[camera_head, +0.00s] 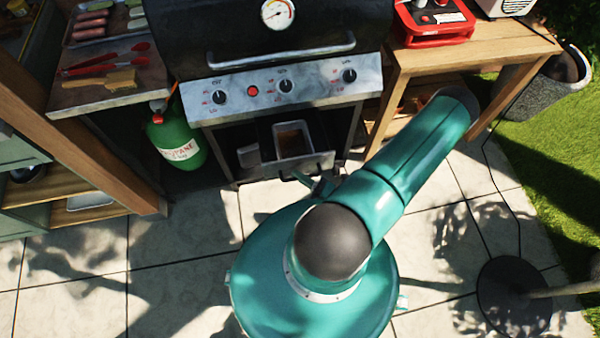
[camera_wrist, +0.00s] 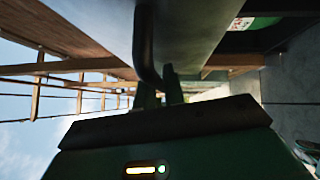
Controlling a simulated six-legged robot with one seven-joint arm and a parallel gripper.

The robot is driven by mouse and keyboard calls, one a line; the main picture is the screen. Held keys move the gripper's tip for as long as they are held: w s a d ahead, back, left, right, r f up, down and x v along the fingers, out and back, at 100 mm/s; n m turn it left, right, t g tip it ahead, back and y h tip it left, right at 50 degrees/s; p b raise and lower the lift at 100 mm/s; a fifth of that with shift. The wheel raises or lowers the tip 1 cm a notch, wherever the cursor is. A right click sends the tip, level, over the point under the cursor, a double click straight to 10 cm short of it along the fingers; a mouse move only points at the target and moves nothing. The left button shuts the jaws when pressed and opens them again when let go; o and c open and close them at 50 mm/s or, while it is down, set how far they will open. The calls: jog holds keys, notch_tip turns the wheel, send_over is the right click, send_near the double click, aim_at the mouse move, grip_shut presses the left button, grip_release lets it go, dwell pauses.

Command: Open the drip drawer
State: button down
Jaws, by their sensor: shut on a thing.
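The drip drawer (camera_head: 312,163) is low in the middle of the grill's base, with a grey metal front. It stands at least partly out, and a metal pan (camera_head: 292,136) shows inside from above. Its dark bar handle (camera_wrist: 145,45) runs down the middle of the wrist view, close to the pale drawer front (camera_wrist: 195,35). My gripper (camera_wrist: 161,90) is shut on the handle's bent end. In the head view my gripper (camera_head: 320,184) is small and partly hidden by my arm, just in front of the drawer.
The black grill (camera_head: 285,35) with its knobs stands above. A green propane tank (camera_head: 178,140) is left of the drawer. A wooden side table (camera_head: 480,45) is at the right. A dark round stand base (camera_head: 512,295) sits at lower right. Paving at lower left is clear.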

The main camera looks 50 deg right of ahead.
jog(key=c, duration=1.5)
grip_release()
jog(key=shift+s, duration=0.1)
jog(key=v, duration=1.3)
jog(key=shift+s, duration=0.35)
jog(key=shift+d, duration=0.1)
